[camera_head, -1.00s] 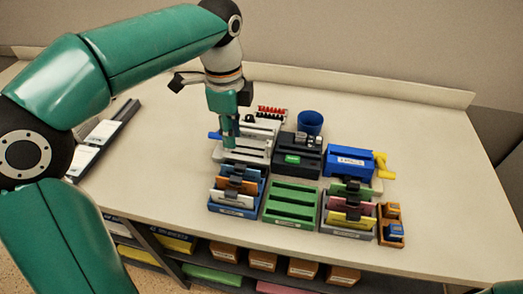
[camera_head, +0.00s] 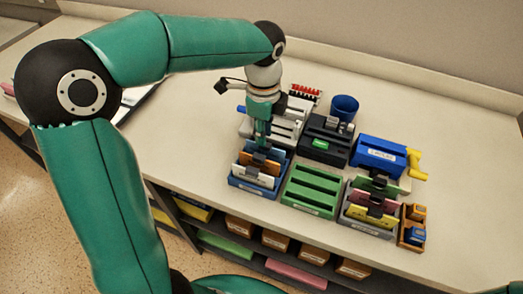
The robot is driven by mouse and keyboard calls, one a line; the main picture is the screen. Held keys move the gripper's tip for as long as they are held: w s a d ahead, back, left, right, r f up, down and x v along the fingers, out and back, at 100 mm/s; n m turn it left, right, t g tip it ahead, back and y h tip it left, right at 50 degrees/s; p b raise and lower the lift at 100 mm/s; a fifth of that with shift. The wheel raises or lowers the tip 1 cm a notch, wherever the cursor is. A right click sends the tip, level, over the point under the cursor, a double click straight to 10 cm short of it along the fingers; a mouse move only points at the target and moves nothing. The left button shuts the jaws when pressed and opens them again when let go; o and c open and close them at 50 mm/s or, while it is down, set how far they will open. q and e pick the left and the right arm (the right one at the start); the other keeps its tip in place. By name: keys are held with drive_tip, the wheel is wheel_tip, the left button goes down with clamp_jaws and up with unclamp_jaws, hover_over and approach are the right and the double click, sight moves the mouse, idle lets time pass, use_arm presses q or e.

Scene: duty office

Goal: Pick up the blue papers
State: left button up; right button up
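A blue tray (camera_head: 247,188) on the table holds a row of upright papers with black clips. The papers at the back look blue (camera_head: 275,155); an orange sheet (camera_head: 262,166) and a white sheet (camera_head: 254,176) stand in front of them. My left gripper (camera_head: 262,138) points down at the back of this tray, right by the blue papers. It partly covers them, and I cannot tell whether its fingers touch them or are open or shut. My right gripper is out of view.
A green slotted tray (camera_head: 312,189) stands right of the blue tray. Further right is a grey tray (camera_head: 366,226) of clipped papers. Behind are a black device (camera_head: 325,140), a blue machine with a yellow handle (camera_head: 380,155) and a blue cup (camera_head: 344,107).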

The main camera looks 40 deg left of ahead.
sight(273, 154)
use_arm(q)
drive_tip(key=shift+w+d+f+p, duration=0.1)
drive_tip(key=shift+f+p, duration=0.1)
drive_tip(key=shift+f, duration=1.15)
drive_tip(key=shift+w+d+f+p, duration=0.1)
drive_tip(key=shift+f+p, duration=0.1)
drive_tip(key=shift+f, duration=1.15)
clamp_jaws()
